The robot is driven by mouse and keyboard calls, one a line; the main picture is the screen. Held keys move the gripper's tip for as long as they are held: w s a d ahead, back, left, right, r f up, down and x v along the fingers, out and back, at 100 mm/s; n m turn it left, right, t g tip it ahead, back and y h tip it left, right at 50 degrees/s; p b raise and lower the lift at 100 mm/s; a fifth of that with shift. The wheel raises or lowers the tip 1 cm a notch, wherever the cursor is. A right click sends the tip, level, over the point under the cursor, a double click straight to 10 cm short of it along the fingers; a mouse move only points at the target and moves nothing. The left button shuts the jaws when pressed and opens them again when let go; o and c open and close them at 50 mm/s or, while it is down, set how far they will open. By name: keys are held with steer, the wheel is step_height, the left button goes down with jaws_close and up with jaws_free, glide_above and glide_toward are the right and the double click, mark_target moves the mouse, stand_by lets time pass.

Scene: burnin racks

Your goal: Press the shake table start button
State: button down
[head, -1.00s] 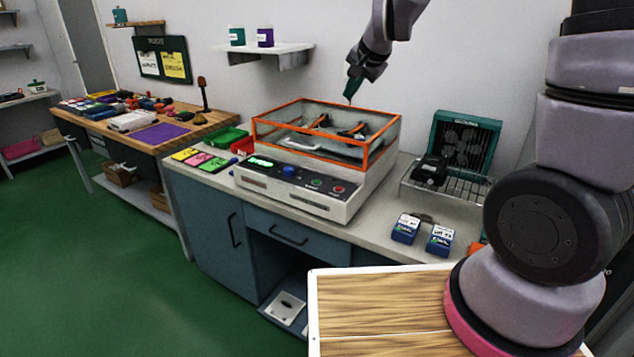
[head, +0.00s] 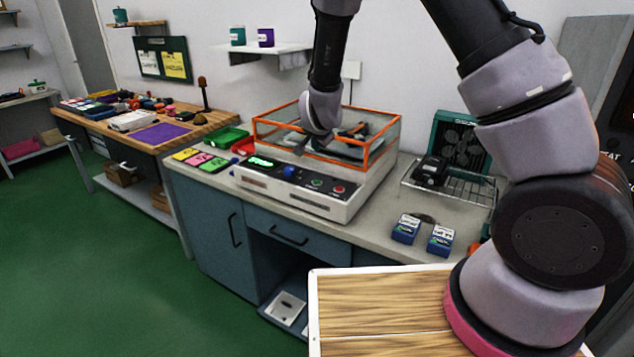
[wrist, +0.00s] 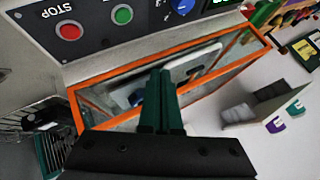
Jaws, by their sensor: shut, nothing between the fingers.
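The shake table (head: 300,200) is a pale box with a dark sloped control panel on its front. Its green button (head: 316,183) sits left of the red button (head: 338,189). In the wrist view the green button (wrist: 122,14) is near the top edge, unobstructed, beside the red button (wrist: 68,31) marked STOP. I cannot read a label on the green one. My gripper (wrist: 160,74) is shut and empty. Its teal fingers overlap the orange-framed clear enclosure in the wrist view and are apart from the buttons. In the head view my wrist hides most of the fingers.
The orange-framed enclosure (head: 312,155) rises behind the panel. A blue knob (head: 289,171) and green display (head: 262,162) are left of the buttons. A wire rack (head: 452,192) and blue boxes (head: 405,229) stand right. A wall shelf (head: 262,48) hangs behind.

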mark_target(316, 183)
steer(key=shift+f, duration=4.35)
steer(key=shift+f, duration=0.15)
steer(key=shift+f, duration=0.25)
steer(key=shift+f, duration=0.45)
steer(key=shift+r, duration=0.85)
steer(key=shift+r, duration=2.5)
